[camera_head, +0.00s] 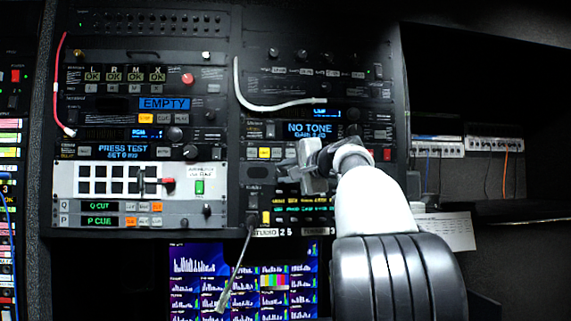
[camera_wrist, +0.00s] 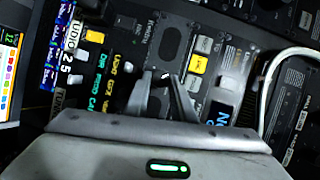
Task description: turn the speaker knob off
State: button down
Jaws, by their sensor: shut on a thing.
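My gripper (camera_head: 308,168) is up against the right rack, just below the blue NO TONE display (camera_head: 310,130). In the wrist view my gripper (camera_wrist: 165,84) has its two fingers close together at the panel, shut on a small dark knob (camera_wrist: 165,76) with a white mark, which I take as the speaker knob. The fingers cover most of this knob, and its exact turn angle is hard to read. In the head view my gripper and arm hide it.
A white cable (camera_head: 262,105) loops across the panel above my gripper. A yellow button (camera_wrist: 197,64) and grey buttons sit right beside the fingers. A dark cable (camera_head: 237,262) hangs below the rack over a lit monitor (camera_head: 195,260). A red cable (camera_head: 58,85) runs at the left.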

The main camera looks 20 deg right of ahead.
jog(key=n+p, duration=0.1)
jog(key=n+g+h+p, duration=0.1)
jog(key=n+p, duration=0.1)
jog(key=shift+a+r+n+g+p, duration=0.15)
jog(key=shift+r+n+g+p, duration=0.15)
jog(key=shift+r, duration=0.1)
jog(key=n+p, duration=0.1)
jog(key=n+g+h+p, duration=0.1)
jog(key=n, duration=0.1)
jog(key=shift+a+r+h+p, duration=0.2)
jog(key=shift+h+p, duration=0.1)
jog(key=shift+p, duration=0.1)
jog(key=n, duration=0.1)
jog(key=n+h, duration=0.1)
jog(key=n+g+h+p, duration=0.1)
jog(key=shift+w+a+f, duration=0.1)
jog(key=shift+w+a, duration=0.05)
jog(key=shift+a, duration=0.1)
jog(key=n+h, duration=0.2)
jog(key=n, duration=0.1)
jog(key=shift+a+f+g, duration=0.1)
jog(key=shift+a+g, duration=0.05)
jog(key=shift+g, duration=0.25)
jog(key=shift+n+h, duration=0.3)
jog(key=shift+n, duration=0.1)
jog(key=c, duration=1.5)
grip_release()
